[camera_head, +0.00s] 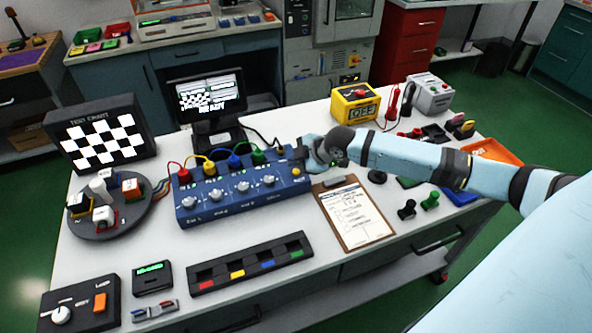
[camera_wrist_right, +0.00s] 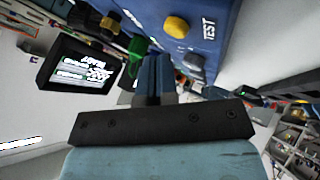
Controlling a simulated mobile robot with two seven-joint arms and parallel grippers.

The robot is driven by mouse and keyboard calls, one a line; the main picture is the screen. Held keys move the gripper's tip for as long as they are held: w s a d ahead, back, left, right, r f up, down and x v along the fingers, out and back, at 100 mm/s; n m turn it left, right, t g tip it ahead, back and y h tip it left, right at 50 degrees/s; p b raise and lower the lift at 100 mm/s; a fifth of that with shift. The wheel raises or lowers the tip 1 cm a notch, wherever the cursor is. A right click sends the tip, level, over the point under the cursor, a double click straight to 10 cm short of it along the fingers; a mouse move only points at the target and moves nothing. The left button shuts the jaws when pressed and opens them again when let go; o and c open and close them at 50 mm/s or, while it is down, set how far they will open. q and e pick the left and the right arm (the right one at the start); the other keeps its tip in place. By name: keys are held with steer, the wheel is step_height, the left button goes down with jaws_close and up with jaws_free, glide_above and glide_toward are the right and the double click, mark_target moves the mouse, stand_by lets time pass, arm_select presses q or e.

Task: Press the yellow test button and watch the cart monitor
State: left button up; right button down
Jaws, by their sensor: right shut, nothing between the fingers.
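The yellow test button (camera_head: 296,171) is on the right end of the blue box (camera_head: 243,211). In the right wrist view the button (camera_wrist_right: 176,27) stands out beside the word TEST. My right gripper (camera_head: 299,157) is at the box's right end, just behind the button. In the wrist view its fingers (camera_wrist_right: 155,66) are shut and empty, and they look apart from the button. A black monitor (camera_head: 209,94) behind the box is lit, with a small checkerboard and white text; it also shows in the wrist view (camera_wrist_right: 84,72). My left gripper is not in view.
Colored plugs with cables rise from the box's back edge. A test chart (camera_head: 99,140) and a round turntable (camera_head: 110,222) stand left. A clipboard (camera_head: 353,214) lies right of the box, below my right arm. A yellow box marked OFF (camera_head: 355,104) stands behind the arm.

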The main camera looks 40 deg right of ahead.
mark_target(296, 172)
steer(key=shift+f, duration=0.15)
steer(key=shift+f, duration=0.25)
steer(key=shift+f, duration=0.5)
stand_by(0.6)
steer(key=shift+r, duration=0.1)
steer(key=shift+r+p, duration=0.8)
steer(key=shift+p, duration=0.15)
step_height(296, 172, up, 5)
steer(key=p, duration=0.5)
steer(key=shift+r, duration=0.1)
